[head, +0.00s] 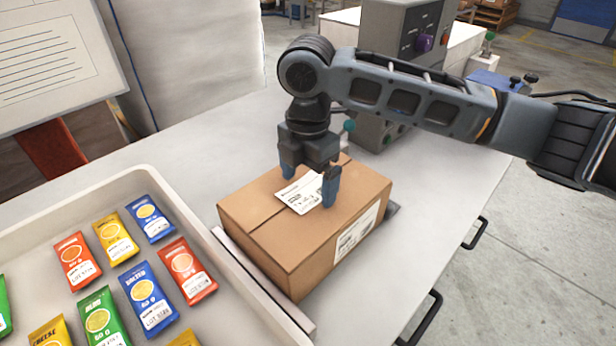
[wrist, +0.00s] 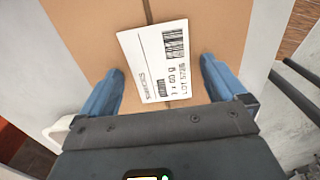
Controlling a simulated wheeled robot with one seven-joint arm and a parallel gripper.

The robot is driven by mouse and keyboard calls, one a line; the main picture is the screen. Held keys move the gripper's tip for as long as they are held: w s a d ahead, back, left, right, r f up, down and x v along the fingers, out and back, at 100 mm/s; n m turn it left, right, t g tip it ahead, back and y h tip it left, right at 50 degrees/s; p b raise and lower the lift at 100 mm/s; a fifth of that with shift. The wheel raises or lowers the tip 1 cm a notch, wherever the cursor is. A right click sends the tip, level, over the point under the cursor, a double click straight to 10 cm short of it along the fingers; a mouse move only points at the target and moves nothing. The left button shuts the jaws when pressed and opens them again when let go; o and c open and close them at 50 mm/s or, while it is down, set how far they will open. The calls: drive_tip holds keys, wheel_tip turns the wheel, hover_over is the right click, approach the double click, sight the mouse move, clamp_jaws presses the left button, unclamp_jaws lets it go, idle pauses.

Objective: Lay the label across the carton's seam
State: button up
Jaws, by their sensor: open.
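The brown carton (head: 270,234) sits on the white worktop, with a seam line (head: 265,219) running across its top. The white printed label (head: 301,193) lies on the carton's top; in the wrist view the label (wrist: 158,62) covers part of the seam, which shows above and below it. The label is slightly tilted to the seam. My gripper (head: 309,180) is open over the label, its blue fingers apart on either side of it. In the wrist view my gripper's fingertips (wrist: 163,68) flank the label without touching it. Part of the label is hidden behind a finger in the head view.
A cream tray (head: 150,176) with several colored snack packets stands at left. A grey control box (head: 400,40) with a purple knob stands behind the carton. A second label (head: 357,231) is on the carton's side. The worktop (head: 440,215) is clear to the right.

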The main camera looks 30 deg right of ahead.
sight(308, 190)
wheel_tip(308, 190, up, 12)
drive_tip(key=b, duration=0.1)
drive_tip(key=shift+b, duration=0.4)
